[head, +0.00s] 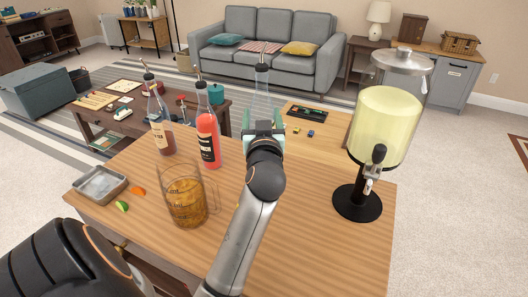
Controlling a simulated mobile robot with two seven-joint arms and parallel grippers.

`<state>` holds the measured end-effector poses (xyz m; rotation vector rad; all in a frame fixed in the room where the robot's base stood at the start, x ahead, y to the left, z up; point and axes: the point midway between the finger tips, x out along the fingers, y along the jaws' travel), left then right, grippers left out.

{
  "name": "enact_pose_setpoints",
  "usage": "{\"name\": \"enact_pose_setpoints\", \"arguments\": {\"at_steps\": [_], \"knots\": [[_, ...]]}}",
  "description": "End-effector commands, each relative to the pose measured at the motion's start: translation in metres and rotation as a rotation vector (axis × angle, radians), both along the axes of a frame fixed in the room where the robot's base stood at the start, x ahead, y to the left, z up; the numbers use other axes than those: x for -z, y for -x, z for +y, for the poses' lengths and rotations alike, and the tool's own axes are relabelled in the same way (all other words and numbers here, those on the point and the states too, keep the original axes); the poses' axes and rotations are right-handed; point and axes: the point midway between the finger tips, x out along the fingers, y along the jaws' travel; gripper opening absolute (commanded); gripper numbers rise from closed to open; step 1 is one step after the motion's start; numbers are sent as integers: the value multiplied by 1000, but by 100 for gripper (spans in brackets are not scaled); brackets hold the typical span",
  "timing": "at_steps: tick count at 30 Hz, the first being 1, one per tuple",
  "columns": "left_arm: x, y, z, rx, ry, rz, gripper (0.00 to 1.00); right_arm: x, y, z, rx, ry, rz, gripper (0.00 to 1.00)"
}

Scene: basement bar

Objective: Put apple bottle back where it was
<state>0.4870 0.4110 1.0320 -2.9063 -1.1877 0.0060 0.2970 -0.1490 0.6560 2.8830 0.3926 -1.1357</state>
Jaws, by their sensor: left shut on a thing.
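My left gripper (263,130) is shut on a clear bottle (262,98) with a metal pour spout. The bottle is upright above or at the far side of the wooden bar top (310,230). Its lower part and any label are hidden behind the gripper, so I cannot tell whether its base touches the top. My right gripper is not in view.
A glass measuring jug (187,205) with amber liquid stands near my arm. A grey tray (80,189), a lime wedge (122,206) and an orange wedge (138,191) lie left. A drink dispenser (385,130) stands right. The bar top between arm and dispenser is clear.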

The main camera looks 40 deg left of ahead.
Motion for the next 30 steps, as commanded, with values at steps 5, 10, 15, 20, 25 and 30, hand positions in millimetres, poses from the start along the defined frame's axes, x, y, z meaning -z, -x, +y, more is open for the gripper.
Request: {"name": "enact_pose_setpoints", "arguments": {"at_steps": [5, 10, 15, 20, 25, 30], "knots": [[24, 0, 0, 1, -6, -4, 0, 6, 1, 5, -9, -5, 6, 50], [42, 0, 0, 2, -5, -2, 0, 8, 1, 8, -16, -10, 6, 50], [63, 0, 0, 2, -5, -4, 0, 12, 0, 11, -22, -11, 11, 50], [64, 0, 0, 3, -4, -7, 0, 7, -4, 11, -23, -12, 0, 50], [65, 0, 0, 2, -4, -7, 0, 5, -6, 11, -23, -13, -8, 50], [69, 0, 0, 2, -1, -2, 80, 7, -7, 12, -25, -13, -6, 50]]}}
